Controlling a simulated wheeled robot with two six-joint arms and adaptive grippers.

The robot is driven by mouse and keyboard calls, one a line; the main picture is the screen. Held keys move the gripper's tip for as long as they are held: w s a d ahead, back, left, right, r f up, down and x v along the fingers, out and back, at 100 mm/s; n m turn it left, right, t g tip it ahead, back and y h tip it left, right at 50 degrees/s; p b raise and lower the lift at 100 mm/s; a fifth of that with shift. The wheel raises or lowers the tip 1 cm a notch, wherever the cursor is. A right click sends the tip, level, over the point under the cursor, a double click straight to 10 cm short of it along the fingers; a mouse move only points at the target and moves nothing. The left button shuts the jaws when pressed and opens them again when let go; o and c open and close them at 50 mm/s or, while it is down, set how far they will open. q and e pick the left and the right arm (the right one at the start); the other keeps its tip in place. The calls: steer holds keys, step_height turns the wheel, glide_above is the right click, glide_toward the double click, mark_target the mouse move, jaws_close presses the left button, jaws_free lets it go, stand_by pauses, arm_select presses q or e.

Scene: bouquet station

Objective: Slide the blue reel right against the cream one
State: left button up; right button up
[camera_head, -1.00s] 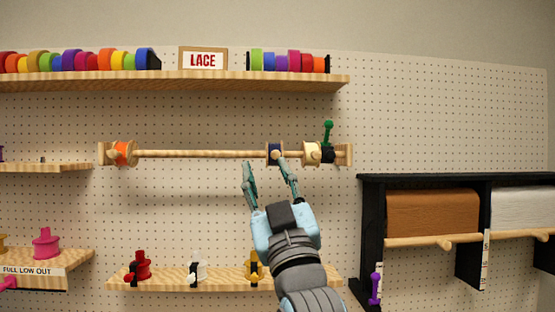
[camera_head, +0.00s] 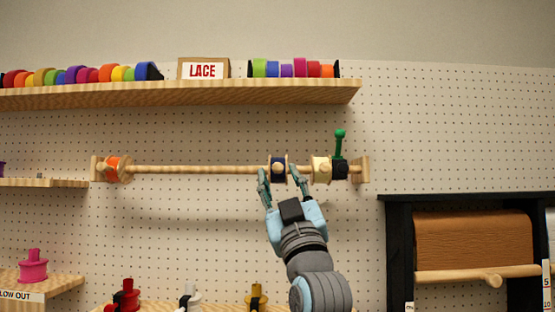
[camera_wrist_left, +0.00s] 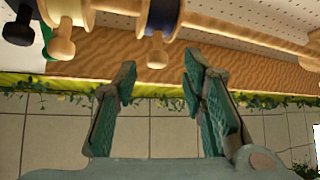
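The blue reel (camera_head: 278,170) hangs on a horizontal wooden rod (camera_head: 200,170), with a short gap of bare rod between it and the cream reel (camera_head: 320,170) on its right. In the left wrist view the blue reel (camera_wrist_left: 162,14) and cream reel (camera_wrist_left: 70,10) show at the top, each with a wooden knob facing me. My left gripper (camera_head: 281,184) is open, its fingertips on either side of the blue reel in the head view. In the wrist view the gripper (camera_wrist_left: 158,78) is empty, and the blue reel's knob lies just beyond its fingertips. My right gripper is not in view.
A black block (camera_head: 340,170) with a green handle (camera_head: 340,140) sits right of the cream reel. An orange reel (camera_head: 118,169) is at the rod's left end. A shelf (camera_head: 180,94) of ribbon rolls runs above, and a black paper-roll rack (camera_head: 397,240) stands lower right.

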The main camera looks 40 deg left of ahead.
mark_target(278, 171)
arm_select(q)
steer(key=x, duration=0.4)
steer(key=shift+w+r+p, duration=0.15)
steer(key=shift+w+p, duration=0.05)
steer(key=shift+p, duration=0.2)
steer(key=shift+a, duration=0.1)
steer(key=shift+c, duration=0.2)
jaws_close()
